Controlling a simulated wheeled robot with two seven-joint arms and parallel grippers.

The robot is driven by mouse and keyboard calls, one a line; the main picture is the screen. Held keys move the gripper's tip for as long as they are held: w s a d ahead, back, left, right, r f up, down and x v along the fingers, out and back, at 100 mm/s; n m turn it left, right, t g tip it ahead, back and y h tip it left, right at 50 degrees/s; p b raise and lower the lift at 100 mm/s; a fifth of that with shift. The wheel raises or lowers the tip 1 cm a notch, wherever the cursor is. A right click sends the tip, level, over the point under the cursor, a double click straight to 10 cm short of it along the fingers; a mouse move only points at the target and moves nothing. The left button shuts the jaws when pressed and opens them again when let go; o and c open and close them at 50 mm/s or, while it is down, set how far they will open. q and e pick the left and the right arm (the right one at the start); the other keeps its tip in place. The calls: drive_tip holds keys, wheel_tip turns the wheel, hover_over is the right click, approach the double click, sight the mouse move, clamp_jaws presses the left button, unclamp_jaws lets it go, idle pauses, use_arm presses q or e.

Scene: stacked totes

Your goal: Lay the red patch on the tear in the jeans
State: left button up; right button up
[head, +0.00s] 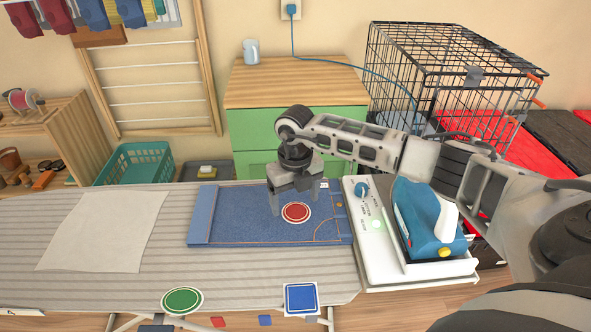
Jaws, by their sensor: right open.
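The red patch (296,212), round with a pale rim, appears to lie flat on the folded blue jeans (235,221) on the ironing board. No tear shows; I cannot tell whether the patch covers it. My right gripper (296,201) points down over the jeans, just behind the patch. Its fingers are apart, one to the left of the patch and one to the right, and nothing shows held between them. My left gripper is not in view.
The striped ironing board (300,264) carries a white cloth (102,231) at left. A green round patch (182,301) and a blue square patch (301,299) are at its front edge. A blue iron (425,222) stands on a white station at right. A wire crate (450,75) is behind.

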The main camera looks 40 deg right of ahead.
sight(296, 211)
wheel_tip(296, 211, up, 14)
drive_tip(key=b, duration=0.1)
drive_tip(key=shift+r, duration=0.2)
idle(0.4)
